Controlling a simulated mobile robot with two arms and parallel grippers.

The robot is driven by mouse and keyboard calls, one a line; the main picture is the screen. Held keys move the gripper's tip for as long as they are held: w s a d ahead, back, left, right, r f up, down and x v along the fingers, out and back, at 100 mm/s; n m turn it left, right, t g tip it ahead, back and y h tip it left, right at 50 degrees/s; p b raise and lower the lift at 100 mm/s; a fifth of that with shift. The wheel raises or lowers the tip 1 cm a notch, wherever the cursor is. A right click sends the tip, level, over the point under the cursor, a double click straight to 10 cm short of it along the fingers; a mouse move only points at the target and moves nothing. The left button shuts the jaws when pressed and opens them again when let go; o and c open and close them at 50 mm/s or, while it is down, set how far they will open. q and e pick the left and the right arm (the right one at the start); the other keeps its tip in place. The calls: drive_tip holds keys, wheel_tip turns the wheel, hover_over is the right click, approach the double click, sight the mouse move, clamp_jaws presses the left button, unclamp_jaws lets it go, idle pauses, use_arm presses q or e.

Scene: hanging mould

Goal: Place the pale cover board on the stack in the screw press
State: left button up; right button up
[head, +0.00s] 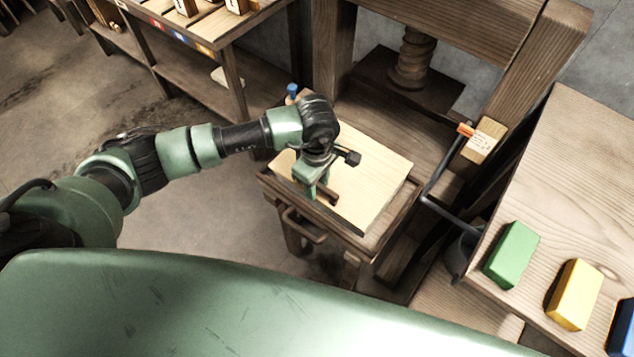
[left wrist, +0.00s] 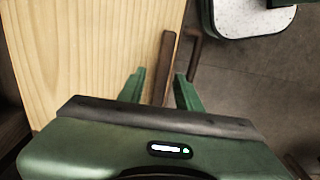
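The pale cover board (head: 375,170) lies flat on a wooden stand (head: 375,243) in front of the screw press (head: 410,65). A brown bar, the board's handle (head: 327,194), lies across its near left part. My left gripper (head: 312,192) points down over this bar. In the left wrist view its two green fingers (left wrist: 160,82) are apart, one on each side of the bar (left wrist: 166,60), with gaps visible. The pale board (left wrist: 95,55) fills the left there. Any stack in the press is not clear to me. My right gripper is out of view.
The press's posts and dark platen (head: 405,85) rise behind the board. A black lever (head: 440,180) stands at its right. A table at right holds green (head: 512,255), yellow (head: 574,295) and blue blocks (head: 623,328). A shelf bench (head: 180,60) is at upper left.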

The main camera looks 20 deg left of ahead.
use_arm(q)
drive_tip(key=shift+r, duration=0.2)
drive_tip(key=shift+w+r, duration=0.1)
drive_tip(key=shift+r, duration=0.15)
wheel_tip(320, 180, up, 12)
drive_tip(key=b, duration=0.2)
drive_tip(key=shift+f+b, duration=0.25)
drive_tip(key=shift+b, duration=0.1)
